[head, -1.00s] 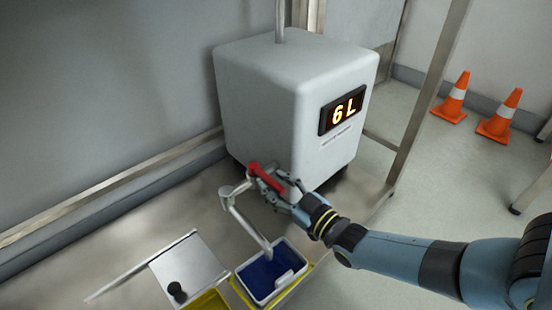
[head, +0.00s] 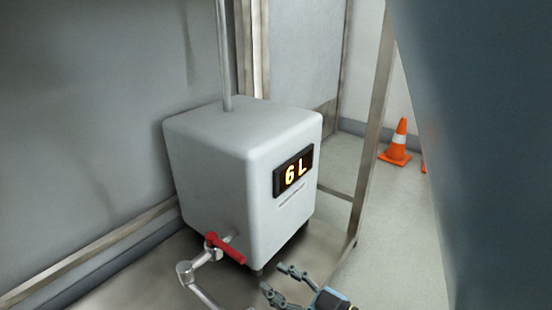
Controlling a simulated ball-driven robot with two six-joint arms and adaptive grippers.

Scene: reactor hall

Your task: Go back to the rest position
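My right gripper (head: 275,278) is at the bottom of the head view, with its two fingers spread and nothing between them. It is to the right of and below the red valve handle (head: 226,248), apart from it. The handle sits on a grey pipe (head: 202,294) at the lower front of a white tank (head: 210,160). The tank's display (head: 293,171) reads 6 L. My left gripper is not in view.
A metal post (head: 372,130) stands right of the tank. An orange cone (head: 397,143) stands on the floor behind it, with part of another at its right. A large blue-grey part of my arm blocks the right side. A wall is at the left.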

